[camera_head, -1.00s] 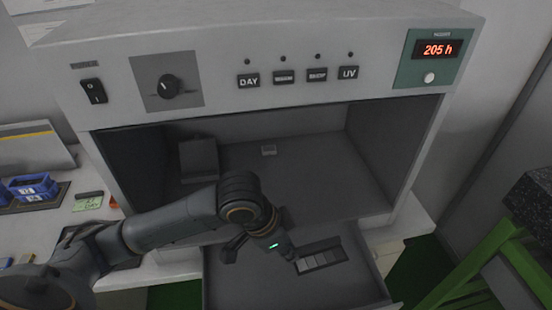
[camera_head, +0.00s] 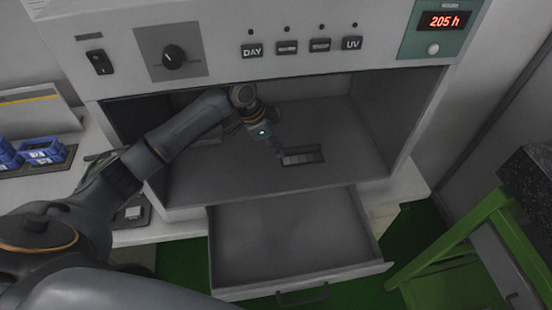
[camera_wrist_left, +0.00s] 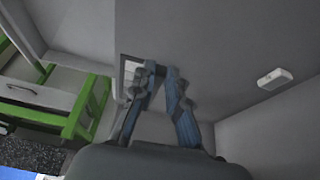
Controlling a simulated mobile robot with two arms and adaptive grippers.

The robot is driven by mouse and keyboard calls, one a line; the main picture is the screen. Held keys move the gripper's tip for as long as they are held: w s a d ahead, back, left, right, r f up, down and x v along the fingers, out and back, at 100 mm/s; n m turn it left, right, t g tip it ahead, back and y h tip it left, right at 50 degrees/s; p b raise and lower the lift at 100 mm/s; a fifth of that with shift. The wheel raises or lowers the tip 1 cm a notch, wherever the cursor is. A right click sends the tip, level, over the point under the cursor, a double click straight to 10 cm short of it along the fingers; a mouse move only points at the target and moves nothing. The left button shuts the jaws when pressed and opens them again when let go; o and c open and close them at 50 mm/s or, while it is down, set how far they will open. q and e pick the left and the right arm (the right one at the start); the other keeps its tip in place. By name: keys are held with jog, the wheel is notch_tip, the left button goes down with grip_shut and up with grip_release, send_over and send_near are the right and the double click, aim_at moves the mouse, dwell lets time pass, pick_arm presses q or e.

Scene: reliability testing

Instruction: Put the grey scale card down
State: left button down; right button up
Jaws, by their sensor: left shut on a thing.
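The grey scale card (camera_head: 303,155), a dark strip with grey patches, is inside the viewing booth (camera_head: 355,170), near its floor. Whether it touches the floor cannot be told. My left gripper (camera_head: 279,152) reaches in from the left and is shut on the card's left end. In the left wrist view, the card (camera_wrist_left: 130,68) shows partly behind the blue-grey fingers (camera_wrist_left: 160,85), which cover the rest of it. My right gripper is not in view.
An open, empty drawer (camera_head: 285,240) sticks out below the booth. A small pale block (camera_wrist_left: 275,78) shows in the left wrist view. The booth floor's right side is clear.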

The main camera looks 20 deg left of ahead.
aim_at(281, 169)
pick_arm(q)
notch_tip(281, 169, down, 3)
jog(key=shift+d+r, duration=0.1)
jog(key=shift+r, duration=0.1)
jog(key=shift+f, duration=0.3)
notch_tip(281, 169, down, 3)
jog(key=shift+f+p, duration=0.1)
jog(key=shift+p, duration=0.7)
jog(key=shift+f, duration=0.2)
jog(key=shift+w+f, duration=0.1)
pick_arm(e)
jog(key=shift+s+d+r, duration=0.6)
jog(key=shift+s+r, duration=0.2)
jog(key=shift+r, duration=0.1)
pick_arm(q)
jog(key=shift+f, duration=0.1)
jog(key=c, duration=1.3)
grip_release()
jog(key=shift+c, duration=0.2)
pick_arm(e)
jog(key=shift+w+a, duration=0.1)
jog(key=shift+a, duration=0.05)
